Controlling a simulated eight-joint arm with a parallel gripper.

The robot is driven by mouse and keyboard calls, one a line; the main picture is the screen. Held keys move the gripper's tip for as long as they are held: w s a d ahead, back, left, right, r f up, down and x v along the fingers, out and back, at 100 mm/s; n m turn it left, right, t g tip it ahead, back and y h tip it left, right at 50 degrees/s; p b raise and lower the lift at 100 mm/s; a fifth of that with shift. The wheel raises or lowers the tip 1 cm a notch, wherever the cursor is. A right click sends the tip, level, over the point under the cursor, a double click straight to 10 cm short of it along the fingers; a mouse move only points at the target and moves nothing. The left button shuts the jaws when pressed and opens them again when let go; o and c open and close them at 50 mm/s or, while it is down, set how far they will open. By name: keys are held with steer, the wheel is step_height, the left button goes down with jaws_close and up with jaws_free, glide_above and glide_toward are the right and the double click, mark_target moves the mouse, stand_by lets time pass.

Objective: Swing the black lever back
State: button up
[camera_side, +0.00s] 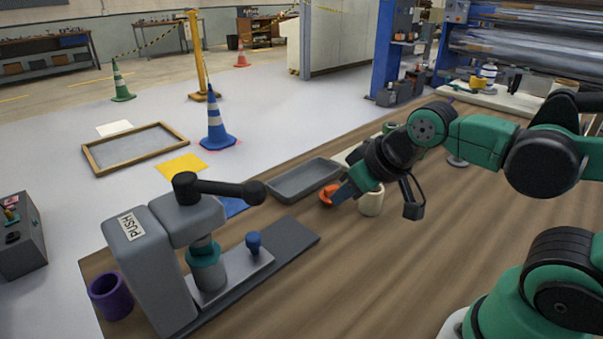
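The black lever (222,189) sits on top of a grey press (152,262) labelled PUSH, at the left front of the wooden table. It runs roughly level from a round black hub to a ball knob at its right end, which points toward my arm. My gripper (340,194) is well to the right of the knob, apart from it. It points down and left, near an orange ring-like item (329,196) and a cream cup (371,204). I cannot tell whether its fingers are open or touch these items.
A grey tray (304,180) lies between lever and gripper, low on the table. A blue knob (254,243) stands on the press base. A purple cup (111,297) is left of the press. The table's front middle is clear. Cones and a frame are on the floor behind.

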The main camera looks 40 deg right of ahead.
mark_target(244, 199)
steer(key=o, duration=0.3)
steer(key=shift+a, duration=0.1)
steer(key=o, duration=0.4)
steer(key=shift+a+f+g+y, duration=0.3)
steer(key=shift+g+y, duration=0.1)
steer(key=shift+y, duration=0.1)
steer(key=shift+o, duration=0.7)
steer(key=a+g+y, duration=0.1)
steer(key=y, duration=0.1)
steer(key=a+g+y, duration=0.1)
steer(key=a, duration=0.1)
steer(key=w+a+m+g+y, duration=0.1)
steer(key=y, duration=0.1)
steer(key=shift+a+f+y, duration=0.1)
steer(key=shift+a+y, duration=0.05)
steer(key=shift+y, duration=0.15)
steer(key=shift+w+a+r+n+g+y, duration=0.55)
steer(key=shift+a+r+n+y, duration=0.3)
steer(key=shift+a+n+y, duration=0.85)
steer(key=shift+w+a+r+n+g+y, duration=0.4)
steer(key=shift+a+r+n+g+y, duration=0.4)
steer(key=shift+a+y, duration=1)
steer(key=shift+w+a+r+n+g+y, duration=0.45)
steer(key=shift+a+r+n+y, duration=0.7)
steer(key=shift+y, duration=1.05)
steer(key=shift+a+f+n, duration=0.1)
steer(key=shift+f+n, duration=0.1)
steer(key=shift+n, duration=0.15)
jaws_close()
